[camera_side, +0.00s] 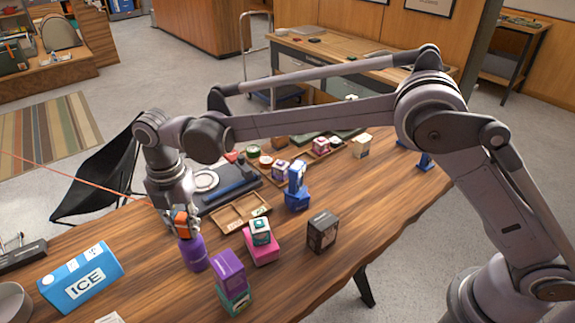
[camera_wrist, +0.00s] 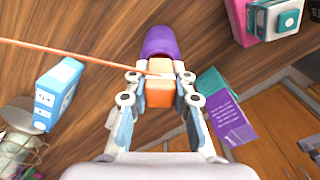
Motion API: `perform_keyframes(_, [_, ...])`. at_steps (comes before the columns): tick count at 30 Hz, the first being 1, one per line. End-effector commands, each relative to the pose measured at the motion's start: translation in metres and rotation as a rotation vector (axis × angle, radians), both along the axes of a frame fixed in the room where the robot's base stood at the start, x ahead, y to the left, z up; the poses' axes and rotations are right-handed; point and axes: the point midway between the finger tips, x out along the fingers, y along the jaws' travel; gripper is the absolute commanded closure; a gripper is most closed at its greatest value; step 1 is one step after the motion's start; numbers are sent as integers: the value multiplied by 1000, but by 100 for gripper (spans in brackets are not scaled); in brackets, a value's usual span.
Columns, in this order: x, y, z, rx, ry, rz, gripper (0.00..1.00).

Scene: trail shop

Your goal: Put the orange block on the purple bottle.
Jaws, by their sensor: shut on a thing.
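The orange block (camera_side: 181,221) is between the fingers of my gripper (camera_side: 183,226), at the top of the purple bottle in the side view. In the wrist view my gripper (camera_wrist: 160,90) is shut on the orange block (camera_wrist: 160,93), with a finger on each side. The purple bottle (camera_side: 194,254) stands upright on the wooden table, directly below the block. Its body (camera_wrist: 160,43) shows beyond the block in the wrist view. I cannot tell whether the block touches the bottle's top.
A blue ICE box (camera_side: 82,277) lies left of the bottle. Purple (camera_side: 229,267) and green (camera_side: 235,301) boxes are stacked close to its right. A pink box (camera_side: 261,250), a dark box (camera_side: 322,231) and a wooden tray (camera_side: 238,212) lie farther right. A thin orange line crosses near my gripper.

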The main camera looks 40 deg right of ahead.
Motion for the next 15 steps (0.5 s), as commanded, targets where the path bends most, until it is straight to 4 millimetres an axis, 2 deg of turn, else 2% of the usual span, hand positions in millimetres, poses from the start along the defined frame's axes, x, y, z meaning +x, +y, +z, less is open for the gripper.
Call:
perform_keyframes(10, [0, 0, -3, 0, 0, 0, 100])
perform_keyframes(11, [0, 0, -3, 0, 0, 0, 68])
perform_keyframes(12, [0, 0, -3, 0, 0, 0, 56])
perform_keyframes(15, [0, 0, -3, 0, 0, 0, 54])
